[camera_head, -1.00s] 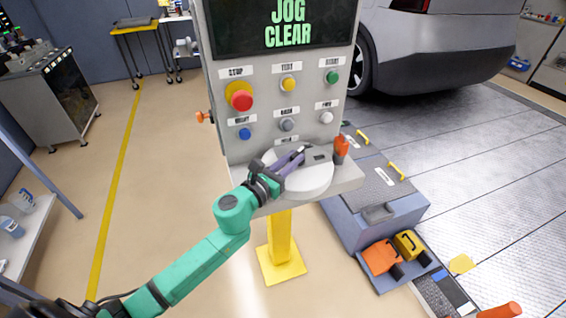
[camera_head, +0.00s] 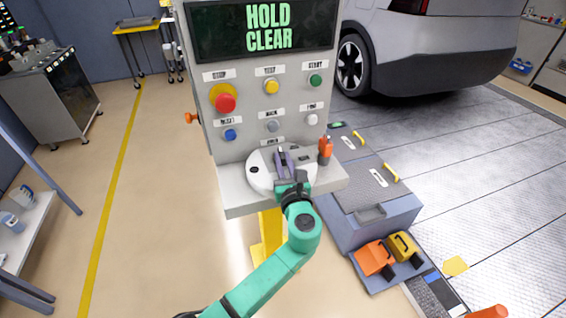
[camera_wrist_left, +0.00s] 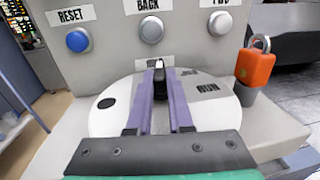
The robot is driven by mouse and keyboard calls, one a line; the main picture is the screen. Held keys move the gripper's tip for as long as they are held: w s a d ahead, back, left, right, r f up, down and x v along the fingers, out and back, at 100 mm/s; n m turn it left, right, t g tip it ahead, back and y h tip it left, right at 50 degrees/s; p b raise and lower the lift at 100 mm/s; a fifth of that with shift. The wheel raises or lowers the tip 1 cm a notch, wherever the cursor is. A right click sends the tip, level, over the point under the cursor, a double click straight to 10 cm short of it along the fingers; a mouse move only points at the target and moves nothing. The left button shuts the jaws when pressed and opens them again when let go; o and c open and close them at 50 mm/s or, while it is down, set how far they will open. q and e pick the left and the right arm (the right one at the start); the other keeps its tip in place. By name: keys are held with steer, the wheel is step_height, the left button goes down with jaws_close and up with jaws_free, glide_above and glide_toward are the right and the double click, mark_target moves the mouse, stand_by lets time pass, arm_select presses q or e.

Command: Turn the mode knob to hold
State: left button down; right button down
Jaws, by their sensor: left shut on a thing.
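The mode knob (camera_wrist_left: 160,86) is a narrow dark handle with a pale tip, on a round white dial (camera_wrist_left: 105,122) on the console's ledge. My left gripper (camera_wrist_left: 160,72) is shut on the knob, with a purple finger along each side. In the head view the left gripper (camera_head: 281,152) points up the dial (camera_head: 260,176), and the fingers mostly hide the knob. The display (camera_head: 268,27) reads HOLD CLEAR. The word RUN shows at the dial's right; other dial labels are partly hidden. My right gripper is not in view.
Above the dial are a red stop button (camera_head: 224,102), a blue reset button (camera_head: 230,134) and other buttons. An orange padlock (camera_wrist_left: 254,66) stands right of the dial, close to it. A grey cabinet (camera_head: 372,197) stands right of the console.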

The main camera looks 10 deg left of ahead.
arm_select(q)
steer(key=shift+w+d+n+y, duration=0.15)
steer(key=shift+n+y, duration=0.25)
steer(key=shift+y, duration=0.2)
steer(key=shift+r+n+g+y, duration=0.1)
steer(key=shift+n+g+y, duration=0.3)
steer(key=shift+g, duration=0.1)
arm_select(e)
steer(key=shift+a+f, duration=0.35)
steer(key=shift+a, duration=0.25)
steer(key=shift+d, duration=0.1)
arm_select(q)
steer(key=c, duration=0.8)
jaws_free()
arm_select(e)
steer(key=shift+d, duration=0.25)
